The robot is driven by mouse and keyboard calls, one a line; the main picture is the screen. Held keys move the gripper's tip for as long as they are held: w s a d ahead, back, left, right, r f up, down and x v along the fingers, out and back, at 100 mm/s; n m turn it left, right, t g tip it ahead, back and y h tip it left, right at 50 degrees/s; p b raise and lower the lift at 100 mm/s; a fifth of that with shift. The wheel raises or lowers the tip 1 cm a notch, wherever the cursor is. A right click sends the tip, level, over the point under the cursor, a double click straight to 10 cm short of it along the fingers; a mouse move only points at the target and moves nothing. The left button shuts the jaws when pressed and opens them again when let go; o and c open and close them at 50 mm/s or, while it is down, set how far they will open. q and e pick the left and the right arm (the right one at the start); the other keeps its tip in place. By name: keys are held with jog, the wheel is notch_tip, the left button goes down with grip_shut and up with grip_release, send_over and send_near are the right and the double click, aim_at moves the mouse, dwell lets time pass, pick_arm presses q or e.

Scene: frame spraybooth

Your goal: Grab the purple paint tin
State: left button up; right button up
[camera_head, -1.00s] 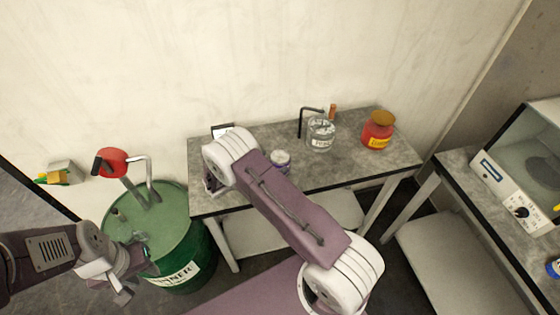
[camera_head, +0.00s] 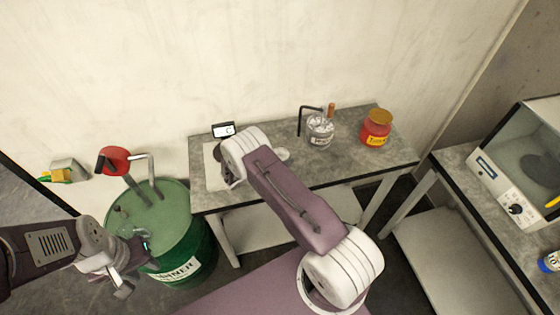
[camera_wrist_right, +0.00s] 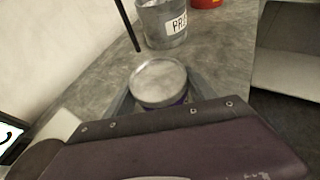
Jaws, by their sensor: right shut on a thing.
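The paint tin (camera_wrist_right: 158,84) has a grey round lid and a strip of purple on its side, in the right wrist view. My right gripper (camera_wrist_right: 160,98) is shut on it, with a finger on either side; its dark purple body hides the tin's lower part. In the head view only a pale edge of the tin (camera_head: 284,154) shows beside my right arm, which hides the gripper.
A green drum (camera_head: 190,245) stands left; a booth machine (camera_head: 520,165) right.

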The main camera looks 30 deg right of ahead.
jog(key=shift+r, duration=0.25)
jog(key=r, duration=0.2)
jog(key=s+r+b, duration=0.1)
jog(key=r, duration=0.1)
jog(key=shift+d+r, duration=0.1)
jog(key=shift+d, duration=0.15)
jog(key=s+d+r+b, duration=0.1)
jog(key=s+d+r, duration=0.2)
jog(key=s+r, duration=0.3)
jog(key=s, duration=0.4)
jog(key=shift+r+b, duration=0.15)
jog(key=shift+b, duration=0.25)
jog(key=shift+s, duration=0.1)
